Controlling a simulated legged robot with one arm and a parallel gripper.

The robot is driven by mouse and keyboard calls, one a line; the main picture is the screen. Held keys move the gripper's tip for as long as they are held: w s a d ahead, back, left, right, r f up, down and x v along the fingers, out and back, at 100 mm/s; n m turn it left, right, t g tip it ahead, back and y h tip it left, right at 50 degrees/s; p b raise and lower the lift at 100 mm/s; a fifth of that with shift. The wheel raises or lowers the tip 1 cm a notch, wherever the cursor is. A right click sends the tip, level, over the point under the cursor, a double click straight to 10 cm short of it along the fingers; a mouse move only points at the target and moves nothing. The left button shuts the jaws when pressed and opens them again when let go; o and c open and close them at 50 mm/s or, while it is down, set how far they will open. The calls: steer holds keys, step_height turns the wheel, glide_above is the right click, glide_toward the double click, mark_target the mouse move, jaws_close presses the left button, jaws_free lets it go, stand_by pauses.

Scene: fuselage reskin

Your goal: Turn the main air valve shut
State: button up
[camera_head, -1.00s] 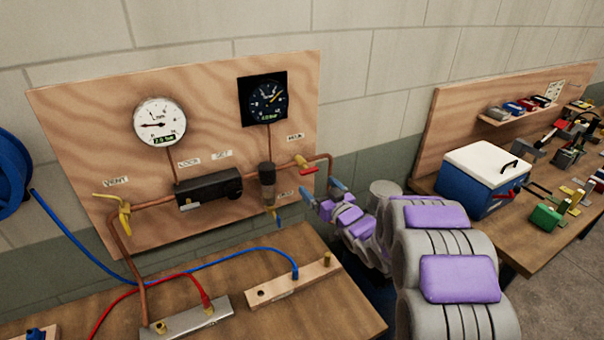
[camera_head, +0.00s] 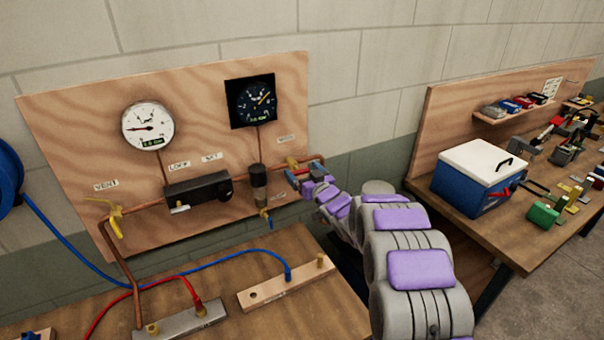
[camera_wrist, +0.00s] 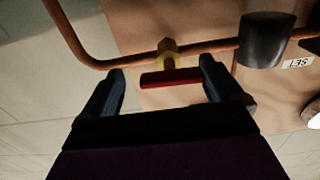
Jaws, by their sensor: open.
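The main air valve (camera_head: 291,162) is a brass body on the copper pipe at the right side of the plywood panel. In the wrist view its brass body (camera_wrist: 168,50) carries a red bar handle (camera_wrist: 170,78), lying roughly along the pipe. My gripper (camera_head: 297,174) is at the valve and hides most of the handle in the head view. In the wrist view my gripper (camera_wrist: 163,68) is open, with one blue-grey finger on each side of the handle.
The panel (camera_head: 75,145) also holds a white gauge (camera_head: 148,127), a black gauge (camera_head: 251,101), a black regulator block (camera_head: 198,188), a filter bowl (camera_head: 258,180) close to my gripper and a yellow vent valve (camera_head: 115,220). Hoses cross the bench below. A blue cooler (camera_head: 465,190) stands right of my arm.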

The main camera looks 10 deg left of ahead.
steer(key=shift+a+f, duration=0.15)
steer(key=shift+a, duration=0.9)
steer(key=c, duration=0.5)
steer(key=shift+c, duration=0.9)
steer(key=shift+d+f, duration=0.1)
steer(key=shift+d, duration=0.3)
steer(key=c, duration=0.3)
steer(key=shift+c, duration=0.3)
steer(key=shift+a, duration=0.1)
